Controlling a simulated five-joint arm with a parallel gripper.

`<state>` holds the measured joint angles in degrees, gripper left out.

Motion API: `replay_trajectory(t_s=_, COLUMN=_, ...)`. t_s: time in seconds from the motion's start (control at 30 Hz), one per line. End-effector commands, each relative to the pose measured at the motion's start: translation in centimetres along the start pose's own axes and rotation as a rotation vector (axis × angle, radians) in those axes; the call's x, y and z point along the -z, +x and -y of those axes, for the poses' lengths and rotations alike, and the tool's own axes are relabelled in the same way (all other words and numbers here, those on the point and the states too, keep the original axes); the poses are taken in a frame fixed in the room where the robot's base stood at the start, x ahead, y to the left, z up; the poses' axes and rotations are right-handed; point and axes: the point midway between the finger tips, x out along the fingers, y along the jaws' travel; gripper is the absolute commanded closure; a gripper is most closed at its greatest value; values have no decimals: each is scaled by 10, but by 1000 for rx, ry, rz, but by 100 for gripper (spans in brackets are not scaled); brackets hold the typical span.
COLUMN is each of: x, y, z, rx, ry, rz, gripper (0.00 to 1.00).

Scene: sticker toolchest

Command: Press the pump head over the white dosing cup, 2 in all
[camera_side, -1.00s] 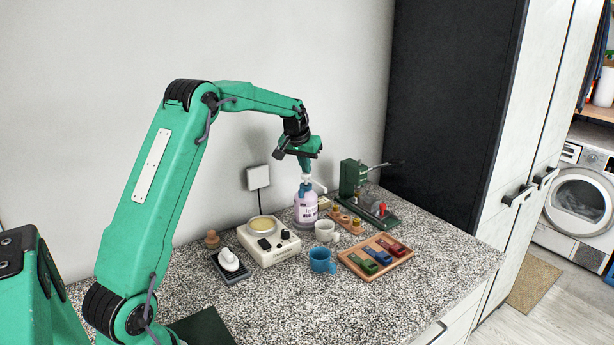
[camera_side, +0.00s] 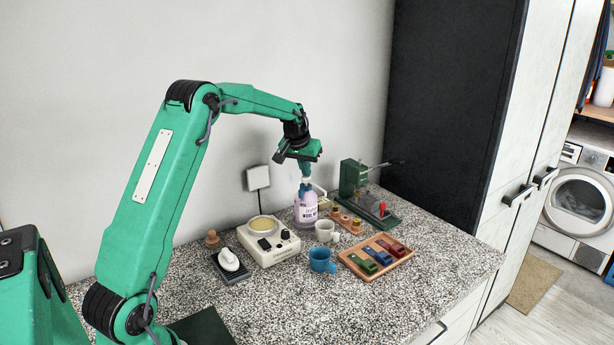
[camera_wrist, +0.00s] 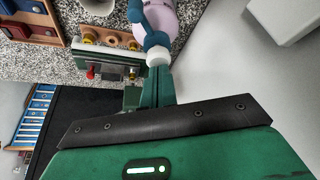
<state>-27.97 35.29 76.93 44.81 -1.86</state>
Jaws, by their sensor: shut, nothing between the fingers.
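A lilac pump bottle (camera_side: 306,208) stands upright near the wall, and its body also shows in the wrist view (camera_wrist: 186,18). Its pump head (camera_side: 305,186) has a blue collar and a white top, and the white top also shows in the wrist view (camera_wrist: 157,57). The white dosing cup (camera_side: 325,231) stands in front of the bottle, to its right, and is partly cut off in the wrist view (camera_wrist: 97,4). My gripper (camera_side: 306,174) is shut and empty, pointing down on the pump head. Its tip seems to touch the white top; the exact contact is hidden.
A blue mug (camera_side: 321,261) stands in front of the white cup. A green press-like device (camera_side: 352,178) stands behind. A cream hotplate device (camera_side: 270,249) and a black tray with a white object (camera_side: 229,260) are left.

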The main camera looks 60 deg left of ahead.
Motion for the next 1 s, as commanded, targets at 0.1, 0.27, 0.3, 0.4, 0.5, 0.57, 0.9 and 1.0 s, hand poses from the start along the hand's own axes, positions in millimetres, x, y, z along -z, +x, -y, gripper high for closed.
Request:
replay_trajectory(t_s=0.1, x=0, y=-3, z=0, rx=0, ry=0, rz=6, gripper=100)
replay_trajectory(t_s=0.27, x=4, y=-10, z=0, rx=0, ry=0, rz=4, gripper=100)
replay_trajectory(t_s=0.3, x=4, y=-11, z=0, rx=0, ry=0, rz=3, gripper=100)
replay_trajectory(t_s=0.4, x=6, y=-15, z=0, rx=0, ry=0, rz=4, gripper=100)
replay_trajectory(t_s=0.5, x=7, y=-19, z=0, rx=0, ry=0, rz=3, gripper=100)
replay_trajectory(t_s=0.57, x=8, y=-20, z=0, rx=0, ry=0, rz=3, gripper=100)
replay_trajectory(t_s=0.9, x=9, y=-22, z=0, rx=0, ry=0, rz=1, gripper=100)
replay_trajectory(t_s=1.0, x=9, y=-22, z=0, rx=0, ry=0, rz=1, gripper=100)
